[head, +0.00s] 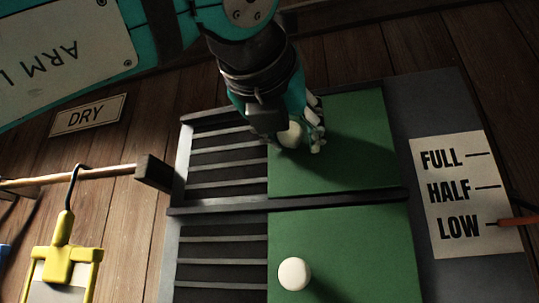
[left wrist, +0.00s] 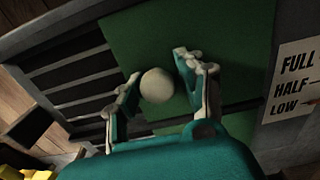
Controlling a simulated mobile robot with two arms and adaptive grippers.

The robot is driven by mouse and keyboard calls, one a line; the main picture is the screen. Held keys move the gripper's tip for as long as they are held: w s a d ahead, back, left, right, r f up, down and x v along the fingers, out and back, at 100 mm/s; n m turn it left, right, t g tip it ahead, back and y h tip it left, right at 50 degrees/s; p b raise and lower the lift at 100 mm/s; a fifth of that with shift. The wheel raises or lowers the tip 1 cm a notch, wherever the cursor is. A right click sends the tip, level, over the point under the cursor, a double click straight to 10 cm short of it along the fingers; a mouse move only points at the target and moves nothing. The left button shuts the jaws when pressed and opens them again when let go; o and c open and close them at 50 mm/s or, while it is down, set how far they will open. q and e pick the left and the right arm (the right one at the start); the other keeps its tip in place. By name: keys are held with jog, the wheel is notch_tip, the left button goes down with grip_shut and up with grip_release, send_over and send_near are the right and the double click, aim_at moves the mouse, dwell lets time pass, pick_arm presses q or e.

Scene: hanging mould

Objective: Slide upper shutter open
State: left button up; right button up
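The upper shutter (head: 355,135) is a green panel covering the right part of a slatted frame, with dark slats (head: 222,160) bare to its left. Its round white knob (head: 291,135) is partly hidden by my gripper in the head view. In the left wrist view the knob (left wrist: 157,85) shows between the two fingers of my left gripper (left wrist: 160,84). The fingers are apart, one on each side of the knob, with a visible gap at least on the right. In the head view my left gripper (head: 301,128) is at the knob. My right gripper is out of view.
A lower green shutter (head: 370,260) with its own white knob (head: 294,273) lies below a dark rail (head: 340,199). A rod with a dark block end (head: 155,174) stands left of the frame. A yellow-framed hanging item (head: 66,262) and a level sign (head: 460,195) flank it.

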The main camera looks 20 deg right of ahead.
pick_arm(q)
jog(key=shift+o, duration=1)
jog(key=shift+s+d, duration=0.1)
jog(key=shift+s, duration=0.1)
jog(key=v, duration=1.2)
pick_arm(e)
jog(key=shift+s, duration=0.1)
